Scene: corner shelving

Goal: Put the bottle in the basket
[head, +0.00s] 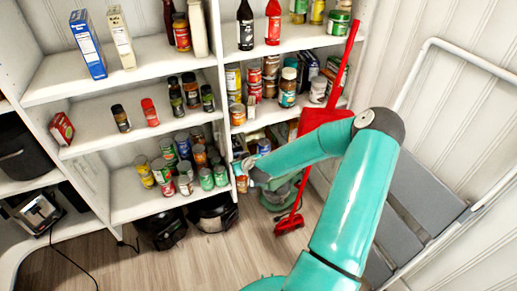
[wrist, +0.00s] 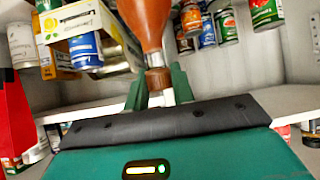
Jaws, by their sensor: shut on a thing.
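The bottle (wrist: 146,24) is orange-brown with a darker brown cap and shows at the top middle of the wrist view. My gripper (wrist: 158,88) has its green fingers on either side of the bottle's capped end and is shut on it. The bottle's far end is cut off by the frame edge. In the head view my gripper (head: 247,168) is at the lower right shelf compartment, by the upright divider, and the bottle cannot be made out there. I cannot make out a basket in either view.
White shelves (head: 120,70) full of cans, jars and boxes surround the gripper. A red dustpan (head: 322,117) and a grey folding stepladder (head: 420,200) stand on the right. Black pots (head: 212,212) stand on the floor below. The wooden floor (head: 180,265) in front is mostly clear.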

